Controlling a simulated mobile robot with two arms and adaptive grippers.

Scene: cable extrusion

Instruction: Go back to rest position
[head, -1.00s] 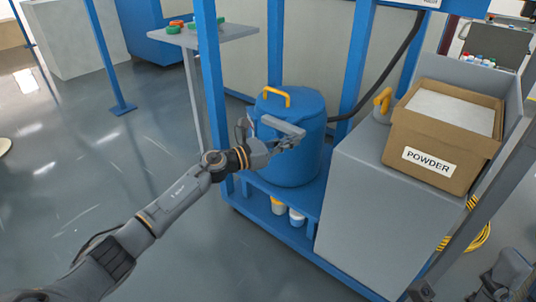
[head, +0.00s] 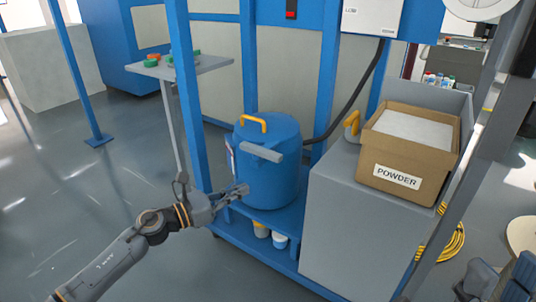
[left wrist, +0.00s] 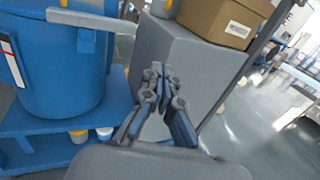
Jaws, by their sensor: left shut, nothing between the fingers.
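My left gripper (head: 238,193) is shut and empty. In the head view it is in front of the lower left side of a blue barrel (head: 272,175), which has a yellow handle on its lid and a grey bar handle (head: 262,153) on its front. In the left wrist view the closed fingertips (left wrist: 155,72) point toward a grey cabinet (left wrist: 190,55), with the barrel (left wrist: 60,65) to the left. I cannot tell from the views whether they touch anything. At the bottom right corner of the head view a dark part of my right arm shows; its fingers do not.
A cardboard box marked POWDER (head: 408,155) stands on the grey cabinet (head: 345,220). Blue frame posts (head: 184,100) rise beside the barrel. A small table (head: 190,68) with green and orange items is at the back left. The floor (head: 60,190) at left is open.

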